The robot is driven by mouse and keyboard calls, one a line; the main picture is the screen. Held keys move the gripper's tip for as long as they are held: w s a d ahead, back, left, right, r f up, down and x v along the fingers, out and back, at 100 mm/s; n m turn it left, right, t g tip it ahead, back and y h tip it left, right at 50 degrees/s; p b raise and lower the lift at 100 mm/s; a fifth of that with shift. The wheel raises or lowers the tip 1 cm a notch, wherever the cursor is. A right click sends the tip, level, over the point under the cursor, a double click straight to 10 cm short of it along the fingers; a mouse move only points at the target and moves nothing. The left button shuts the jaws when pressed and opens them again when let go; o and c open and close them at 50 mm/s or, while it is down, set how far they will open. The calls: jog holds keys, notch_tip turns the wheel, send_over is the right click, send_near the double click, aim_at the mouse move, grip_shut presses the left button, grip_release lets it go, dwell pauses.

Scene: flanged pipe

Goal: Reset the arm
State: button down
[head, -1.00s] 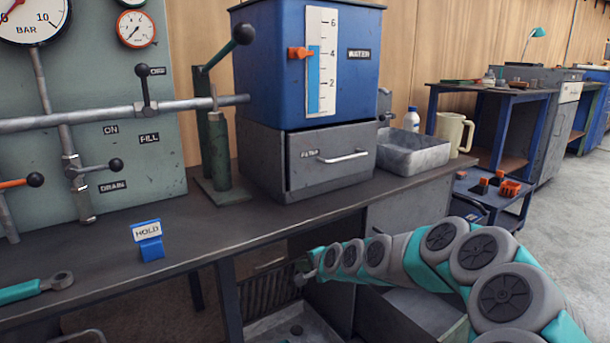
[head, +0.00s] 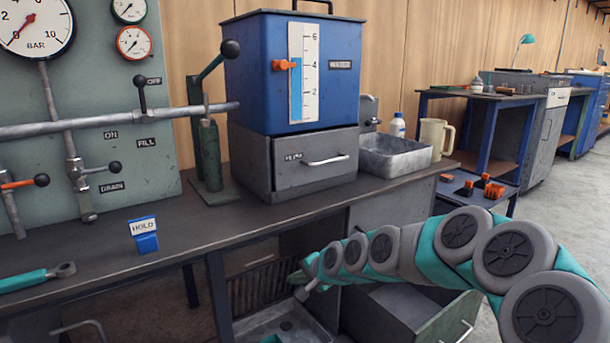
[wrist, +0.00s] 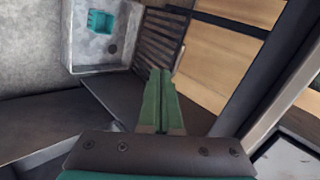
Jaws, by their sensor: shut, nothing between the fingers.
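My arm reaches from the lower right of the head view, bent and low in front of the workbench (head: 240,222). Its end is below the bench top, where my gripper (head: 297,277) shows only as a small green part. In the wrist view my gripper (wrist: 160,74) has its two green fingers together, with nothing between them. Beyond the fingertips are a grey tray (wrist: 72,50) with a teal block (wrist: 102,21) in it and a dark slatted grate (wrist: 160,40). The fingers overlap the grate's near end in the picture; I cannot tell whether they touch it.
An open drawer (head: 425,322) lies below my forearm. On the bench are a blue water tank (head: 260,85), a green hand pump (head: 209,155), a HOLD sign (head: 144,235), a metal basin (head: 395,157) and a teal-handled wrench (head: 30,280). Floor at the right is open.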

jog(key=s+d+r+n+g+h+p, duration=0.2)
jog(key=s+d, duration=0.3)
jog(key=s, duration=1)
jog(key=s+d+r+n+g+h+p, duration=0.2)
jog(key=s+d, duration=0.4)
jog(key=s, duration=0.9)
jog(key=s+d+r+n+g+h+p, duration=0.2)
jog(key=s+d+r+n+g+p, duration=0.1)
jog(key=s, duration=1.3)
jog(key=d+r+n+g, duration=0.1)
jog(key=d+r+g, duration=0.1)
jog(key=d, duration=0.1)
jog(key=shift+d+r+p, duration=0.15)
jog(key=shift+r+p, duration=0.05)
jog(key=shift+p, duration=0.2)
